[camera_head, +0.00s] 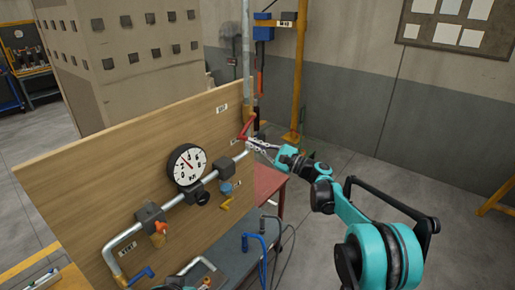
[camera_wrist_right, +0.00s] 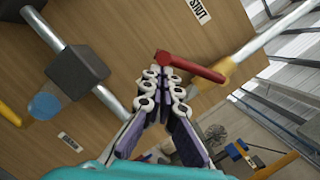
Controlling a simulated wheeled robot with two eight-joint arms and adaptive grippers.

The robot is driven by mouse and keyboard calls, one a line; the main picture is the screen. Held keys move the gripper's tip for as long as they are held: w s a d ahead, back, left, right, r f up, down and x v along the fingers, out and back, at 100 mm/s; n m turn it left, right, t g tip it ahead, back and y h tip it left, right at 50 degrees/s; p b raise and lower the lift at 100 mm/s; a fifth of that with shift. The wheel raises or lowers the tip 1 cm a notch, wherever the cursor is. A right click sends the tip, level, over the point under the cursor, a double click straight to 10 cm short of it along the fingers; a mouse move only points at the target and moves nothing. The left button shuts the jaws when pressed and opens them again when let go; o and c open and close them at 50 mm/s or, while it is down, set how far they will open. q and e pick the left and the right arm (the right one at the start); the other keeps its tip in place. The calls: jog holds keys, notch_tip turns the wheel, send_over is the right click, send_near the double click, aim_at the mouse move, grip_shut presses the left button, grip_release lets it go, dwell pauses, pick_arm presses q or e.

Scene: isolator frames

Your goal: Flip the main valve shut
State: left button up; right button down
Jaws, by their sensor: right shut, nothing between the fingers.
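A red lever (camera_head: 246,127) sits near the right edge of the wooden panel, below the upright grey pipe, slanting down and left. In the right wrist view the red lever (camera_wrist_right: 195,67) runs from a yellow fitting (camera_wrist_right: 226,76) to a free end near my fingertips. My right gripper (camera_head: 250,144) is shut and empty, its tips at or beside that free end; I cannot tell whether they touch. It also shows in the right wrist view (camera_wrist_right: 164,74). A SHUT label (camera_wrist_right: 198,11) is on the panel near the lever.
The wooden panel (camera_head: 120,172) carries a round gauge (camera_head: 187,165), grey pipe, a yellow handle (camera_head: 224,204) and a blue handle (camera_head: 141,275). A yellow post (camera_head: 299,70) rises beyond.

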jog(key=shift+s+a+r+m+t, duration=0.3)
jog(key=shift+r+m, duration=0.4)
jog(key=shift+m, duration=0.3)
jog(key=shift+s+a+r+m+t, duration=0.35)
jog(key=shift+r+m, duration=0.4)
jog(key=shift+m, duration=0.25)
jog(key=shift+s+a+r+m+t, duration=0.15)
jog(key=shift+s+r+m+t, duration=0.2)
jog(key=shift+r+m, duration=0.5)
jog(key=shift+s+h, duration=0.1)
jog(key=shift+h, duration=0.2)
jog(key=s+d+f+b, duration=0.2)
jog(key=s+d+f, duration=0.2)
jog(key=d+f, duration=0.2)
jog(key=d, duration=0.2)
jog(key=shift+s+d+f, duration=0.25)
jog(key=shift+s+d, duration=0.1)
